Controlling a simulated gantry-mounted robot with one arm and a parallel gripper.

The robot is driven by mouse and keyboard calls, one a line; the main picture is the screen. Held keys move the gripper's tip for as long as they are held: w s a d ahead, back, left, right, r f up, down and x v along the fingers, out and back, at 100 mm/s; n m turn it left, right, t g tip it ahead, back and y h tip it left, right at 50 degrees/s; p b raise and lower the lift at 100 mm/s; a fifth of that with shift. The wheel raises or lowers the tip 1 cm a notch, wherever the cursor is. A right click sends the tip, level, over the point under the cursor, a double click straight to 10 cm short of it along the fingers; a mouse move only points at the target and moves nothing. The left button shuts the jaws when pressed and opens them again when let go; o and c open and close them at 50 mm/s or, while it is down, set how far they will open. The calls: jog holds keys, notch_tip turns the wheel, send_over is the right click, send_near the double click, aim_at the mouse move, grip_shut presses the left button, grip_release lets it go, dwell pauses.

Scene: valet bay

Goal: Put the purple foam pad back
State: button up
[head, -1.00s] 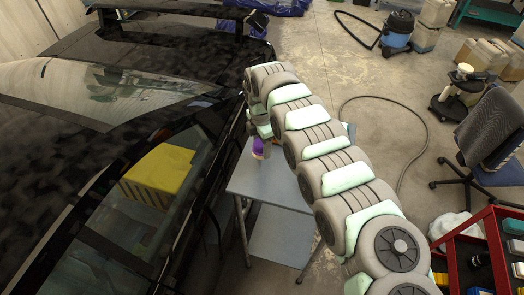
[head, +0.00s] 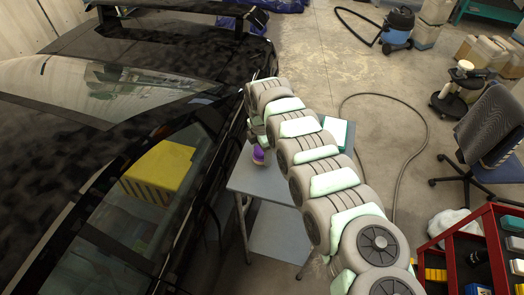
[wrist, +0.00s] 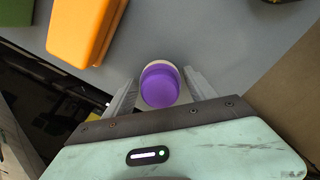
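The purple foam pad (wrist: 160,88) is round with a pale cream rim around it. In the wrist view it lies between the two fingertips of my gripper (wrist: 161,80). The fingers stand apart, one on each side, with a narrow gap at the right; contact at the left is unclear. In the head view the pad (head: 258,154) shows as a small purple shape over the grey table (head: 262,184), just below the end of my arm. My fingers are hidden there. What lies under the pad is hard to see.
A orange block (wrist: 82,28) lies beside the pad at upper left in the wrist view. A teal-and-white box (head: 338,131) is at the table's far right. The black car (head: 190,165) stands close along the table's left. A red cart (head: 460,250) is at lower right.

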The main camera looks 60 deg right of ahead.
jog(key=shift+o, duration=0.9)
jog(key=shift+r, duration=0.2)
notch_tip(320, 180, up, 12)
jog(key=b, duration=0.2)
jog(key=shift+a+b, duration=0.15)
jog(key=shift+b, duration=0.25)
